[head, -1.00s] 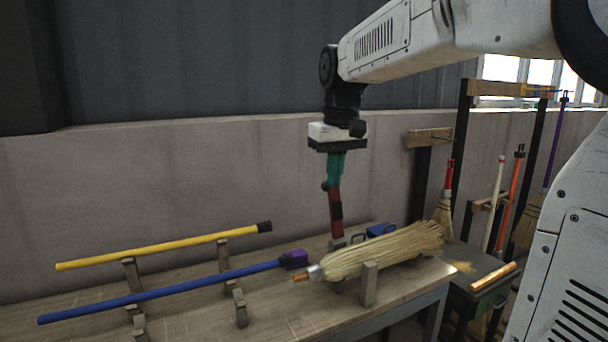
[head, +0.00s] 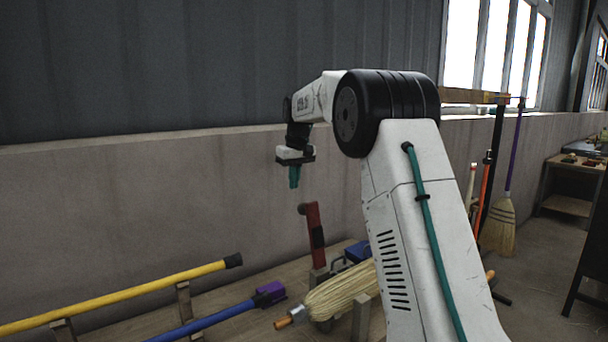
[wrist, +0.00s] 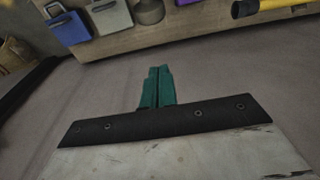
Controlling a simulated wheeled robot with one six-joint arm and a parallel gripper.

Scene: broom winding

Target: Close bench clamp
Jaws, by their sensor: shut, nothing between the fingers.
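The bench clamp's red lever (head: 314,232), with a black part on its side, stands nearly upright and leans slightly at the bench's back, behind the straw broom head (head: 340,292). The broom head's lower edge hides the clamp's base in part. My gripper (head: 294,186) has teal fingers pointing down. It is above and a little left of the lever's top, apart from it. The wrist view shows the fingers (wrist: 157,86) pressed together with nothing between them. The lever is not clearly seen there.
A yellow pole (head: 120,297) and a blue pole (head: 215,317) with a purple end lie on supports at the left. A blue box (head: 358,250) sits behind the broom head. A wall runs behind the bench. Brooms (head: 497,225) hang at the right.

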